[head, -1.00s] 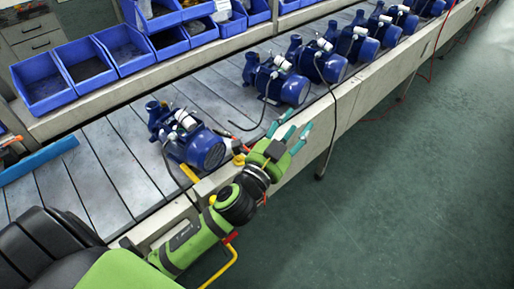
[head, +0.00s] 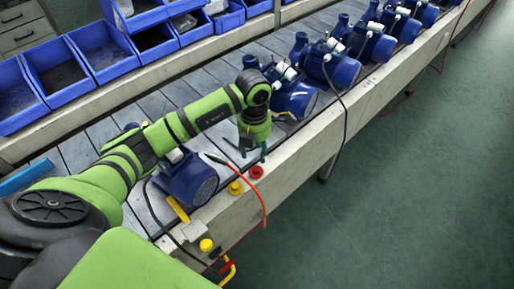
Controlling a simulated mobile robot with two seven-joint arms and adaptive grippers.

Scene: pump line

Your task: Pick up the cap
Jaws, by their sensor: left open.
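A red round cap-like piece (head: 256,172) and a yellow one (head: 235,188) sit close together on the pale ledge along the conveyor's near side. I cannot tell which of them is the cap. My left gripper (head: 253,153) points down from my green arm, just behind the red piece in the picture. Its teal fingers are apart, and I see nothing between them. It appears clear of the red piece, but its exact height is hard to judge. My right gripper is out of view.
A blue pump (head: 191,182) stands partly hidden behind my arm; several more line the conveyor (head: 72,152). Another yellow knob (head: 206,245) is nearer. Blue bins (head: 60,75) line the far side.

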